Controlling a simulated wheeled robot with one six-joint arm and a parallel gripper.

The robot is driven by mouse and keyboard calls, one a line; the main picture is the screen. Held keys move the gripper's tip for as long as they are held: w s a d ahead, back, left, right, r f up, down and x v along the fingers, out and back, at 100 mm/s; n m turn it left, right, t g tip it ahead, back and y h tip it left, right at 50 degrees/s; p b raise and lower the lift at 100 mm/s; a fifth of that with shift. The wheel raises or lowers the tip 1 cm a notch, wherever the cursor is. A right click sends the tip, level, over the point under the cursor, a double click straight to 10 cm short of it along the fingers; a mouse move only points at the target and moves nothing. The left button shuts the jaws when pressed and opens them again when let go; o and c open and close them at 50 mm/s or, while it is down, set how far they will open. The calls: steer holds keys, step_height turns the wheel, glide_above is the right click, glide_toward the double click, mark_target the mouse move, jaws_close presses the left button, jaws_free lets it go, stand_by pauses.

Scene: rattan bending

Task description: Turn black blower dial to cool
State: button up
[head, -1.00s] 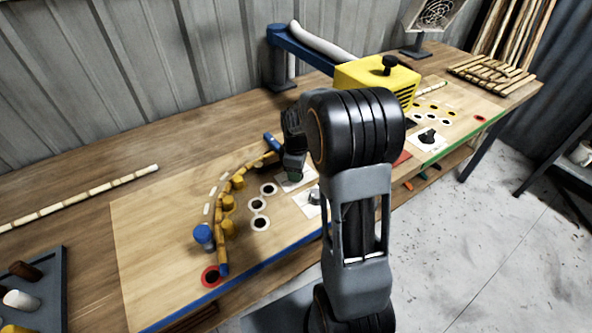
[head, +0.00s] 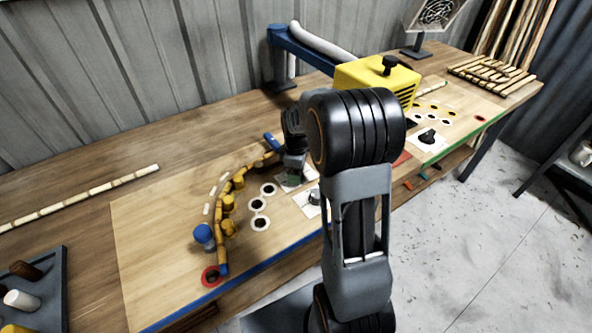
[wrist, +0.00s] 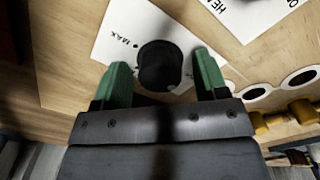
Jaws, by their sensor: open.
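In the wrist view a round black dial (wrist: 158,66) sits on a white card (wrist: 112,28) whose readable mark is "MAX". My gripper (wrist: 162,64) is open, with one green fingertip on each side of this dial; firm contact is not visible. In the head view my gripper (head: 292,178) is low over a white card, and hides the dial there. Another black dial (head: 428,136) stands on a white card (head: 437,145) at the right, its lettering too small to read. No "cool" mark is readable.
A grey knob (head: 314,197) on a white card stands close to my gripper. A yellow box (head: 375,75) with a black top knob stands behind my arm.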

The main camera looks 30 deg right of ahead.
step_height(320, 180, up, 14)
steer(key=shift+p, duration=0.3)
stand_by(0.3)
steer(key=shift+f, duration=0.1)
stand_by(0.4)
steer(key=s+a+m+t+p, duration=0.1)
steer(key=s+a+m, duration=0.4)
steer(key=s, duration=0.3)
steer(key=s+a+m+t+p, duration=0.1)
steer(key=s+a+m+t, duration=0.1)
steer(key=s+a+m, duration=0.3)
steer(key=shift+s+f+t, duration=0.15)
steer(key=shift+s+t, duration=0.15)
steer(key=shift+s, duration=1.3)
